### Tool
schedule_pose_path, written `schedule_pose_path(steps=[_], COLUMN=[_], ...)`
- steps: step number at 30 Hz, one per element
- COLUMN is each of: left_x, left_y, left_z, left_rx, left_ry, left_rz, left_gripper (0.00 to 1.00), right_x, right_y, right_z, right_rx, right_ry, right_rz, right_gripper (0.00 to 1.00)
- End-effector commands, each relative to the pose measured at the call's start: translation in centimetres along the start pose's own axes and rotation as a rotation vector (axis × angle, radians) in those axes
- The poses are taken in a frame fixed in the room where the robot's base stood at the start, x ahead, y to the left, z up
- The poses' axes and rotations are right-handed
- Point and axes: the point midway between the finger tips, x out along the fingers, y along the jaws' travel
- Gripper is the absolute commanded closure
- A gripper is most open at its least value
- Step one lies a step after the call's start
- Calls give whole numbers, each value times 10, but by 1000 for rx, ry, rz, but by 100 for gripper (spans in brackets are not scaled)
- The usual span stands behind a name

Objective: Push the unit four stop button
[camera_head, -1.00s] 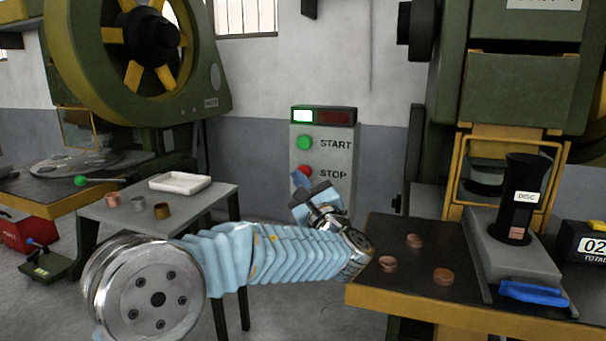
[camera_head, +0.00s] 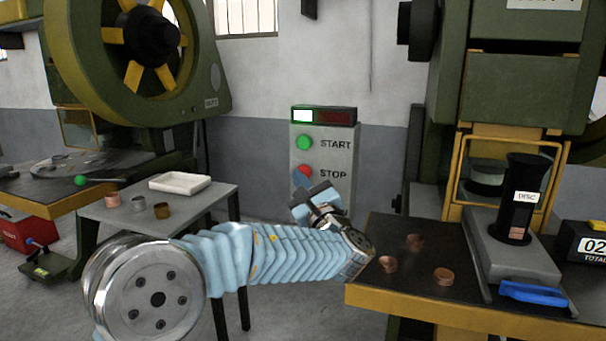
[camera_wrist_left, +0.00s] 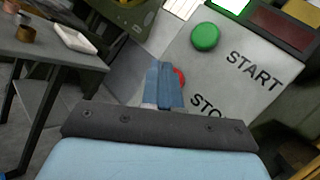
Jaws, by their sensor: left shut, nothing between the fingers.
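The control box (camera_head: 345,143) stands against the back wall, with a green START button (camera_head: 304,142) above a red STOP button (camera_head: 305,171). A display at its top has a lit white-green left part and a dark red right part. My left gripper (camera_head: 300,181) is shut and empty, its fingertips at the STOP button's lower left in the head view. In the left wrist view the blue fingers (camera_wrist_left: 164,85) overlap the red STOP button (camera_wrist_left: 179,78) and hide part of it. I cannot tell whether they touch. My right gripper is not in view.
A small table (camera_head: 222,195) on the left holds a white tray (camera_head: 180,183) and several small rings. Large green presses stand on both sides.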

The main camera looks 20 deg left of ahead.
Motion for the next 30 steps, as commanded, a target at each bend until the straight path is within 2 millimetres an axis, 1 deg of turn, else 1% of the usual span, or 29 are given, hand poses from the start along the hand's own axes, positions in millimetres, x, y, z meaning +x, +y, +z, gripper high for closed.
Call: schedule_pose_path(steps=[10, 30], left_x=[6, 9], left_y=[-4, -6], left_z=[-4, -6], left_rx=[0, 0], left_ry=[0, 0], left_rz=[0, 0], left_gripper=[100, 100], right_x=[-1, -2], right_y=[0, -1], right_z=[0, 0], right_rx=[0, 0], right_ry=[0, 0], right_rz=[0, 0], right_gripper=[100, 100])
